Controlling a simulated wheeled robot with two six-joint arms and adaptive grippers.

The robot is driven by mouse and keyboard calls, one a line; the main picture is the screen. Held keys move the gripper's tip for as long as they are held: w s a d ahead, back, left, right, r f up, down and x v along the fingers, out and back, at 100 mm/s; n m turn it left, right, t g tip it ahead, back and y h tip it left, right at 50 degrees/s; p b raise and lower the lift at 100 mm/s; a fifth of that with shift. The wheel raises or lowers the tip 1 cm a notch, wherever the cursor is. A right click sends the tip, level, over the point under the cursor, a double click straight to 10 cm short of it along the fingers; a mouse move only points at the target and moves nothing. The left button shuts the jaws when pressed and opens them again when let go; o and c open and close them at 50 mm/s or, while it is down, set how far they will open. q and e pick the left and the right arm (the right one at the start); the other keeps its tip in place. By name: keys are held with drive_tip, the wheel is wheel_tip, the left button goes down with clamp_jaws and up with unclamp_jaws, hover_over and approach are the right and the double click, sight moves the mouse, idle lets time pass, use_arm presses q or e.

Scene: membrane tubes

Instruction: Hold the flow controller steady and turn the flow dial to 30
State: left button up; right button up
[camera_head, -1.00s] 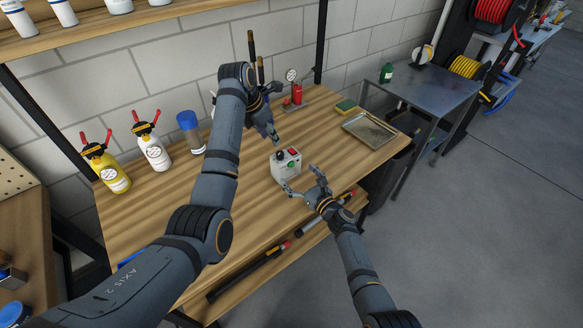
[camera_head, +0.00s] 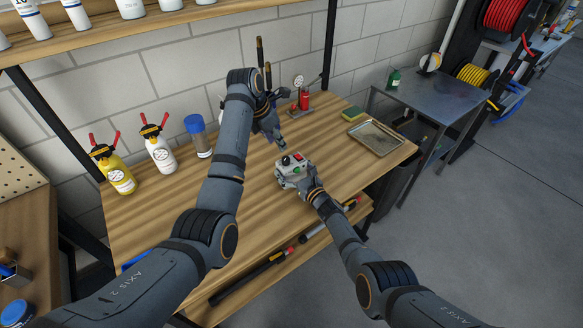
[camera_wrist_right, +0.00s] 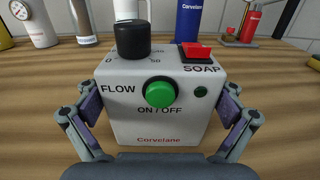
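The flow controller (camera_head: 291,182) is a pale grey box on the wooden bench. In the right wrist view the same box (camera_wrist_right: 158,122) faces me, upright, with a black flow dial (camera_wrist_right: 133,40) on top between marks 0 and 50. The dial's pointer cannot be read. A green on/off button (camera_wrist_right: 161,93) and a red soap switch (camera_wrist_right: 196,51) are also on it. My right gripper (camera_wrist_right: 161,106) has one finger at each side of the box; whether the pads press on it is unclear. My left gripper (camera_head: 275,137) hangs above and behind the controller, away from it; its finger opening is unclear.
A yellow bottle (camera_head: 119,179), a white bottle (camera_head: 161,153) and a blue-capped bottle (camera_head: 199,139) stand at the left. A metal tray (camera_head: 376,138) and a sponge (camera_head: 352,113) lie at the right. A red device with a gauge (camera_head: 303,101) stands behind. Bare bench surrounds the controller.

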drive_tip(key=c, duration=0.7)
use_arm(q)
drive_tip(key=shift+o, duration=0.6)
use_arm(e)
drive_tip(key=shift+c, duration=0.6)
use_arm(q)
drive_tip(key=shift+o, duration=0.5)
drive_tip(key=shift+f, duration=0.25)
drive_tip(key=f+t+h, duration=0.2)
drive_tip(key=f, duration=0.1)
drive_tip(key=f+t, duration=0.1)
drive_tip(key=f, duration=0.1)
drive_tip(key=shift+s+a+f+h, duration=0.2)
drive_tip(key=shift+s+a+h, duration=0.1)
drive_tip(key=shift+h, duration=0.1)
drive_tip(key=n+t+h, duration=0.2)
drive_tip(key=t, duration=0.3)
approach(285, 159)
drive_tip(key=x, duration=1)
drive_tip(key=shift+w+d, duration=0.1)
drive_tip(key=shift+w, duration=0.1)
